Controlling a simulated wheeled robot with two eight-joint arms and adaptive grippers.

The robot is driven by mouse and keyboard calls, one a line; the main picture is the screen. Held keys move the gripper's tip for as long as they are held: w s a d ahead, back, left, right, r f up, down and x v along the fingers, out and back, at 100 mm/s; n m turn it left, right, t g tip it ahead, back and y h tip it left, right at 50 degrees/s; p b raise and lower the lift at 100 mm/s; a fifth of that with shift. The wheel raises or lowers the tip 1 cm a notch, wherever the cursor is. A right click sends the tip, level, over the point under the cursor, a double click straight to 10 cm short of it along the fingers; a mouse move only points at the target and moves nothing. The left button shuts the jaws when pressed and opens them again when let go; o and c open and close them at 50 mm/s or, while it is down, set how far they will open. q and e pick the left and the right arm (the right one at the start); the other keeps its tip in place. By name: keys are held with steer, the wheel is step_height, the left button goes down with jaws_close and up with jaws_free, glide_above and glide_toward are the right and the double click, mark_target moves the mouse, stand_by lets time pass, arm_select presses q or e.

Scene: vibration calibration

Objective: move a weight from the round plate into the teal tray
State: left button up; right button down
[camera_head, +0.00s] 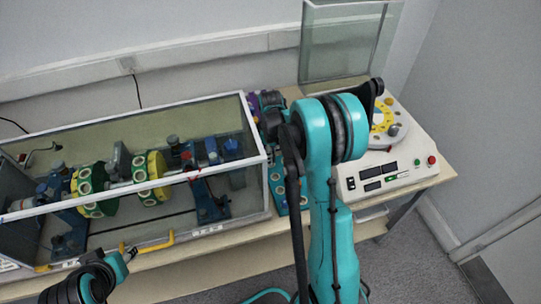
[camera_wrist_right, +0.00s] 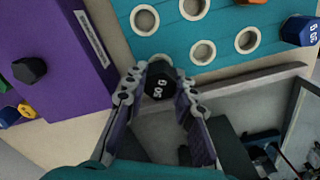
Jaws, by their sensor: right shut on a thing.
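My right gripper (camera_wrist_right: 159,88) is shut on a black weight (camera_wrist_right: 160,84) marked 50 g in the right wrist view. The teal tray (camera_wrist_right: 172,48), with round holes, is just beyond the fingertips. It holds a blue weight (camera_wrist_right: 299,30) and an orange one at the top edge. In the head view, the tray (camera_head: 281,191) shows partly behind my right arm. The round plate (camera_head: 398,118), with yellow on it, sits on the white console at the right, partly hidden by my arm. My left gripper (camera_head: 129,253) is at the lower left; its jaws are unclear.
A glass-sided case (camera_head: 262,157) with blue, green and yellow machinery fills the left of the table. A purple box (camera_wrist_right: 72,50) with a dark knob stands beside the tray in the right wrist view. The white console (camera_head: 418,166) has displays and buttons. A clear panel (camera_head: 343,45) stands behind.

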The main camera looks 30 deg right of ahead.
steer(key=shift+f+b, duration=0.75)
steer(key=shift+f, duration=0.15)
stand_by(0.5)
steer(key=c, duration=1.2)
jaws_free()
steer(key=shift+o, duration=0.2)
step_height(320, 180, up, 12)
steer(key=shift+f, duration=0.1)
